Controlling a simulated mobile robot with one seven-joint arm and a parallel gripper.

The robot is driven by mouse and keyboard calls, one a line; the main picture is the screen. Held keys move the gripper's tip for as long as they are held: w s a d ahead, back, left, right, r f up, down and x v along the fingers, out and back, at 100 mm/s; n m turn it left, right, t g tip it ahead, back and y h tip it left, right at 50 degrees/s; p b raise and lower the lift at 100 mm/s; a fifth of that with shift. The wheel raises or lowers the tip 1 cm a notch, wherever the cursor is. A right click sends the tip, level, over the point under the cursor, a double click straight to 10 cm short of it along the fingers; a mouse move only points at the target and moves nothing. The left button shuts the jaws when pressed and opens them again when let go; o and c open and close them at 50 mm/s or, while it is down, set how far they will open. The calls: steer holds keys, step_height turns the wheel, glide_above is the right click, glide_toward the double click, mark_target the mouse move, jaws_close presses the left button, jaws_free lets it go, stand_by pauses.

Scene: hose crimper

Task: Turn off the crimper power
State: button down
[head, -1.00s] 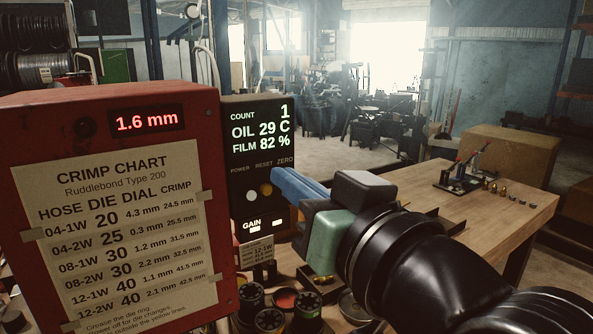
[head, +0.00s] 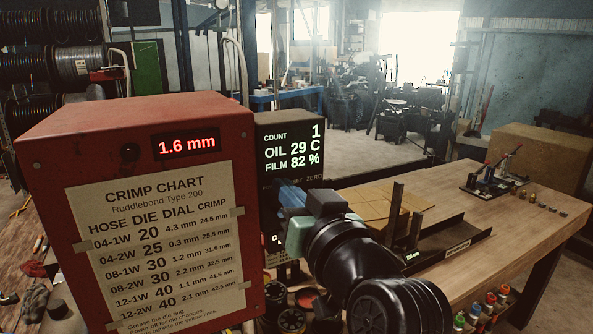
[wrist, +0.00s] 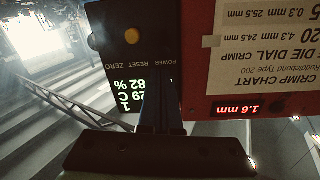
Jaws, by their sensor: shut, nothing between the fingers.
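The crimper's dark control panel (head: 290,128) stands beside the red crimper box (head: 60,150), its display lit with COUNT 1, OIL 29 C and FILM 82 %. In the head view my gripper (head: 290,195) is in front of the panel's lower part and hides the buttons and most of the label row. In the wrist view the panel (wrist: 105,25) appears upside down, with POWER, RESET and ZERO labels and an orange button (wrist: 130,38) near RESET. My shut, empty fingers (wrist: 158,80) point at the panel near POWER. The power control is not clearly visible; contact cannot be told.
The red box shows 1.6 mm and carries a crimp chart (head: 160,235). A wooden bench (head: 510,220) to the right holds a cardboard piece, a black rail and small fittings. Dies and small cans crowd below my gripper.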

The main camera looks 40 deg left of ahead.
steer(key=shift+s+d+f, duration=0.15)
steer(key=shift+f, duration=0.3)
steer(key=shift+s+d+f, duration=0.15)
steer(key=shift+f, duration=0.3)
steer(key=shift+f, duration=0.15)
steer(key=shift+f+y+b, duration=0.1)
steer(key=shift+y+b, duration=0.2)
steer(key=shift+b, duration=0.5)
